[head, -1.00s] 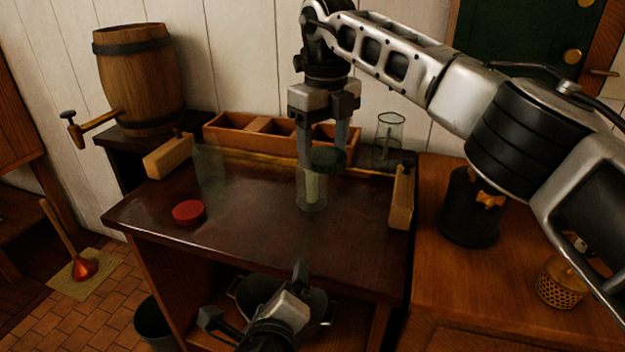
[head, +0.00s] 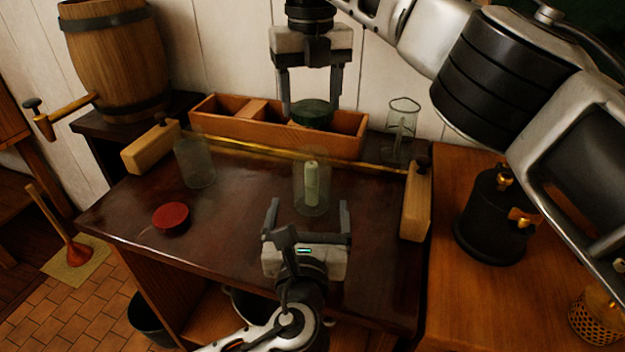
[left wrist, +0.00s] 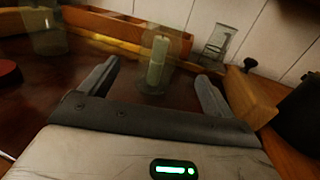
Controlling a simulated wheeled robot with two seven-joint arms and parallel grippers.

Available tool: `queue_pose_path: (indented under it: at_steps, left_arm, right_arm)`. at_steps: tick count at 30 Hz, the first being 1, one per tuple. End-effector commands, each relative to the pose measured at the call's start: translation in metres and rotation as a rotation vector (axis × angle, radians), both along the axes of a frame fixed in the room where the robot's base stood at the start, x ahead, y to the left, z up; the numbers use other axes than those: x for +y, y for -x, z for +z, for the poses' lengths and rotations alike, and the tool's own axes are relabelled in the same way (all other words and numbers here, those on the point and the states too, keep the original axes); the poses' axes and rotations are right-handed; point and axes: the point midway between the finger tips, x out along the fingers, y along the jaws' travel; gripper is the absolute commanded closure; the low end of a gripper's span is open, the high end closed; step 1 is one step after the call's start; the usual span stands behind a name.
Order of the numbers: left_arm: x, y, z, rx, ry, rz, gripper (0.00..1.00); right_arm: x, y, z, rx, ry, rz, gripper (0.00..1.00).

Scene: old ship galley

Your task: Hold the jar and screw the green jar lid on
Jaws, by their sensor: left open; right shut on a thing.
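A clear glass jar (head: 324,192) with a pale candle-like stick inside stands upright on the dark table. It also shows in the left wrist view (left wrist: 176,62), between and beyond the open fingers. My right gripper (head: 311,106) is shut on the green lid (head: 312,115) and holds it level, above the jar and apart from it. My left gripper (head: 308,208) is open and empty, low at the near side of the jar, fingers pointing toward it.
A second empty glass jar (head: 195,165) and a red lid (head: 171,217) stand on the table's left. A wooden divided box (head: 220,117) and a glass beaker (head: 402,132) are at the back. Wooden blocks (head: 150,148) (head: 415,205) flank the table. A black canister (head: 492,225) stands at right.

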Motion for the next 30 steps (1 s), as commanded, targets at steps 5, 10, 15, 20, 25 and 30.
queue_pose_path:
  at_steps: [5,10,15,20,25,30]
  left_arm:
    - [0.0,-0.001,0.0,0.001,0.001,0.0,0.11]
    - [-0.001,-0.015,0.0,-0.001,0.0,0.002,0.11]
    - [-0.002,-0.045,0.001,-0.002,0.0,0.002,0.11]
    - [-0.004,-0.076,0.001,-0.001,0.0,0.002,0.11]
    - [-0.005,-0.102,0.0,0.0,0.001,0.001,0.11]
    - [-0.006,-0.116,0.0,0.001,0.002,0.0,0.11]
  right_arm:
    - [0.0,0.0,0.0,0.0,0.0,0.001,0.61]
    - [0.0,0.0,0.0,0.0,0.0,0.001,0.61]
    - [0.0,0.0,0.0,0.0,0.0,0.001,0.61]
    - [0.0,0.0,0.0,0.0,0.0,0.001,0.61]
    - [0.0,0.0,0.0,0.0,0.0,0.001,0.61]
    - [0.0,0.0,0.0,0.0,0.0,0.001,0.61]
